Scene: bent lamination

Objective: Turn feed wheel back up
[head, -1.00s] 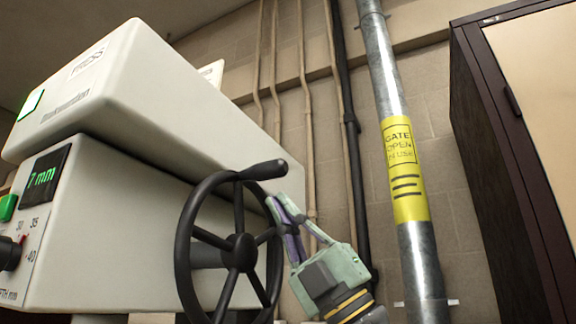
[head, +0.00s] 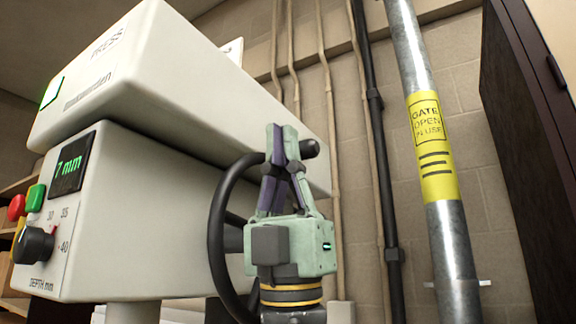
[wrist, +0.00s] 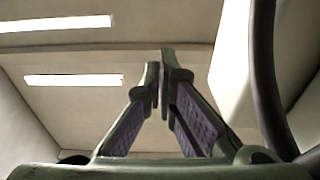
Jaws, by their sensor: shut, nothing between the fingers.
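The black feed wheel (head: 218,225) is mounted on the right side of the white press. Its handle knob (head: 309,149) sticks out at the upper right of the rim. My gripper (head: 276,130) points upward in front of the wheel and hides its hub and much of its right side. Its fingers are shut with nothing between them, just left of the handle; I cannot tell whether they touch it. In the wrist view my gripper (wrist: 160,62) is closed at the tips, and a dark curved part of the wheel (wrist: 268,80) runs down the right side.
The white press (head: 140,170) fills the left, with a display (head: 71,164) reading 7 mm, red and green buttons and a depth knob (head: 35,246). A metal post (head: 423,110) with a yellow gate sign and a dark cabinet (head: 525,150) stand at right.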

